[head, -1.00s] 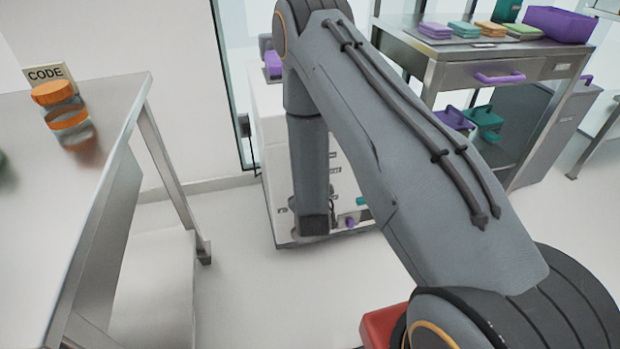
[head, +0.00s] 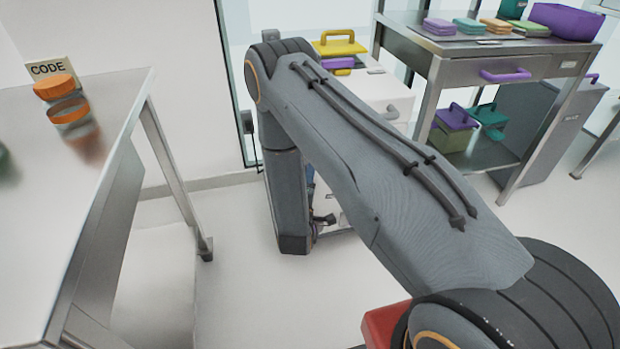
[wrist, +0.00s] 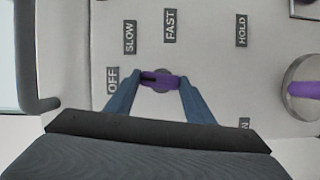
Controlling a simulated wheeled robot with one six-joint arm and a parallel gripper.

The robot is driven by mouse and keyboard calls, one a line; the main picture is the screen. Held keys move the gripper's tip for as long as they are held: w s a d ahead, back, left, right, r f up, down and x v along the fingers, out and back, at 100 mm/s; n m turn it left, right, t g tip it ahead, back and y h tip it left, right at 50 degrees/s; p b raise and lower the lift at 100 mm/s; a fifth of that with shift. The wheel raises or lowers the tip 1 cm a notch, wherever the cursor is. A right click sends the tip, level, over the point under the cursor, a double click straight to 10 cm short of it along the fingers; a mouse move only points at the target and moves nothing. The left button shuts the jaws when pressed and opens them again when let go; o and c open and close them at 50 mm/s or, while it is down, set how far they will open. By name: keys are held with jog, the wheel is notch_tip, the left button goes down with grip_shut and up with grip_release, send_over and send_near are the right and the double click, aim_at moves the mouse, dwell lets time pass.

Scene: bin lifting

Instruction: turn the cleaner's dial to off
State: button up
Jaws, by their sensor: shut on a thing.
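The cleaner is a white cabinet (head: 385,88) behind my arm in the head view, with much of its front hidden. In the wrist view, its front panel (wrist: 205,60) carries the labels OFF (wrist: 112,80), SLOW (wrist: 129,37), FAST (wrist: 171,25) and HOLD (wrist: 242,31). The purple dial (wrist: 160,79) sits below FAST and to the right of OFF. Its bar lies roughly level in the picture, with a darker left part. My gripper (wrist: 160,82) has its two blue fingers at the ends of the bar and is shut on it.
A purple knob on a round metal disc (wrist: 302,88) is at the right of the wrist view. A steel bench (head: 480,65) stands right. Pale floor lies between.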

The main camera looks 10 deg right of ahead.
jog(key=shift+f+n, duration=0.1)
jog(key=shift+n, duration=0.4)
dwell(0.3)
jog(key=o, duration=1.1)
jog(key=shift+c, duration=0.2)
jog(key=v, duration=0.7)
jog(key=shift+s+f, duration=0.15)
jog(key=shift+s, duration=0.2)
jog(key=shift+a, duration=0.15)
